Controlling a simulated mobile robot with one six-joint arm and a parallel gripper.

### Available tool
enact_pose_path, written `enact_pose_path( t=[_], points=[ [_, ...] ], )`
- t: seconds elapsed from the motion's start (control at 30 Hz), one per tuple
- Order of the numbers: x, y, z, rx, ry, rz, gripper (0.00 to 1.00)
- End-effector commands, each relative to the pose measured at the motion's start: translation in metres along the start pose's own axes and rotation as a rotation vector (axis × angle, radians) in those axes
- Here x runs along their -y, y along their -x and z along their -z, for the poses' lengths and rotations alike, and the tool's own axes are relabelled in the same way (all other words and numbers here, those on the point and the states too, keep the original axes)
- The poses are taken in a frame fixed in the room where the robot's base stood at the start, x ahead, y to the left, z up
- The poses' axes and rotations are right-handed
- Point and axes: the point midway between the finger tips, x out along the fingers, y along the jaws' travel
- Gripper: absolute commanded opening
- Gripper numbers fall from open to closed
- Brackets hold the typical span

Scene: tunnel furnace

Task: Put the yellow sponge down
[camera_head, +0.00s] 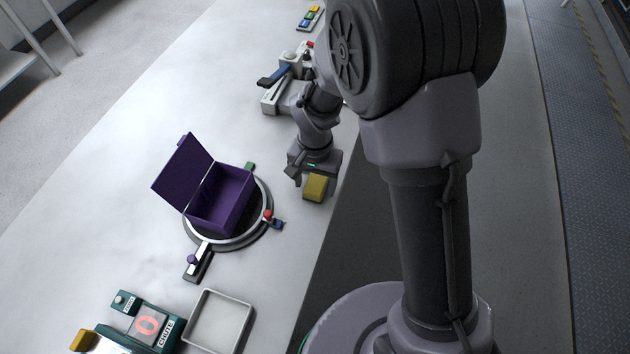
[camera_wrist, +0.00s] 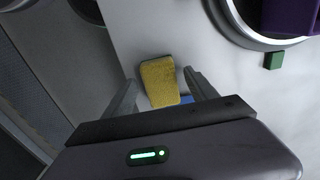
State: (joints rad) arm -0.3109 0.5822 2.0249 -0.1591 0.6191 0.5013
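The yellow sponge (camera_head: 316,187) is a small block at the near side of my gripper (camera_head: 305,180), by the right edge of the white table. In the wrist view the sponge (camera_wrist: 160,82) shows between the two fingers of my gripper (camera_wrist: 161,76), slightly tilted to them. A narrow gap shows on each side of it, so the fingers look open around it. I cannot tell for sure whether the sponge rests on the table. A small blue patch (camera_wrist: 187,99) shows beside its lower end.
An open purple box (camera_head: 222,198) stands on a round turntable (camera_head: 264,225) to the left. A shallow grey tray (camera_head: 218,320) and a teal device (camera_head: 135,322) lie nearer. A device with a blue lever (camera_head: 272,78) stands farther back. The left of the table (camera_head: 100,180) is clear.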

Motion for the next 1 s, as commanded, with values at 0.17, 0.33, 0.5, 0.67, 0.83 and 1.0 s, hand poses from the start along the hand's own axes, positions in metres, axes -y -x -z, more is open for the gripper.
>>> enact_pose_path(
  t=[0.17,0.33,0.5,0.67,0.83,1.0],
  points=[
    [0.0,0.0,0.0,0.0,0.0,0.0,0.66],
    [0.0,0.014,0.0,0.0,0.0,0.0,0.66],
    [0.001,0.062,0.001,-0.004,-0.001,0.003,0.66],
    [0.001,0.105,0.0,-0.002,-0.001,0.002,0.66],
    [0.0,0.129,0.0,-0.001,0.0,0.001,0.66],
    [-0.001,0.137,0.0,-0.004,-0.001,0.005,0.66]
  ],
)
